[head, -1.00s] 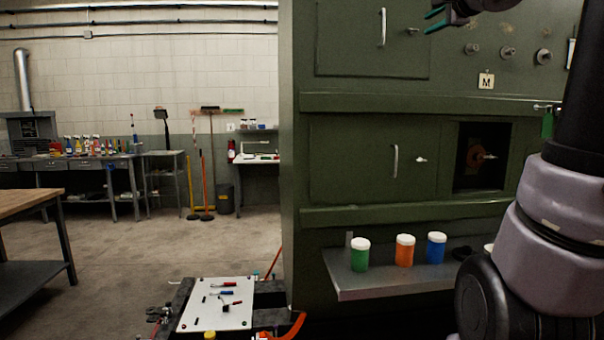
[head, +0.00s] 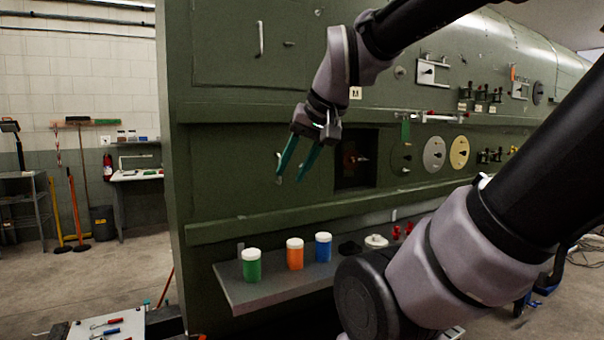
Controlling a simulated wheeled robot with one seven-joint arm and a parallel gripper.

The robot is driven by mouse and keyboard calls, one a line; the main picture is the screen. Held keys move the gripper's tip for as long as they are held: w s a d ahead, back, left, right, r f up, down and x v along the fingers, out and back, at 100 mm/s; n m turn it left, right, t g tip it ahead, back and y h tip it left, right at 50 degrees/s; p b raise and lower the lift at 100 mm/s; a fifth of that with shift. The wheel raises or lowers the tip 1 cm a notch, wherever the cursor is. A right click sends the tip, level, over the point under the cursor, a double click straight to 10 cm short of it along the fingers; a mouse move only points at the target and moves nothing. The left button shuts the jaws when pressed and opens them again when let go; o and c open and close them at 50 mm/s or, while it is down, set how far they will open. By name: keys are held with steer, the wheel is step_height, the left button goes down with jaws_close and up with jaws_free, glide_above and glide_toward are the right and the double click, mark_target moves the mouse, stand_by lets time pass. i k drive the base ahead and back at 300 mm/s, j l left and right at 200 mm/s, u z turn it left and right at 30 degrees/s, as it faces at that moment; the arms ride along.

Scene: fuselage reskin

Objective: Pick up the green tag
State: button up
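The green tag (head: 405,130) hangs on the green fuselage panel, just right of the square opening and near a small rail. My gripper (head: 292,179) is in front of the panel, left of the opening, pointing down. Its two teal fingers are spread apart with nothing between them. The tag is to the right of and a little higher in the picture than the fingertips, clear of them. How far the gripper stands from the panel is hard to tell.
A shelf (head: 240,298) below holds a green jar (head: 251,265), an orange jar (head: 295,254) and a blue jar (head: 323,247). The square opening (head: 345,175) holds an orange-brown part. Round dials (head: 434,154) and several fittings sit further right. Open floor lies at left.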

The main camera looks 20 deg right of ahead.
mark_target(405, 130)
steer(key=z, duration=1.35)
steer(key=i+l+u, duration=0.3)
steer(key=i+l, duration=0.45)
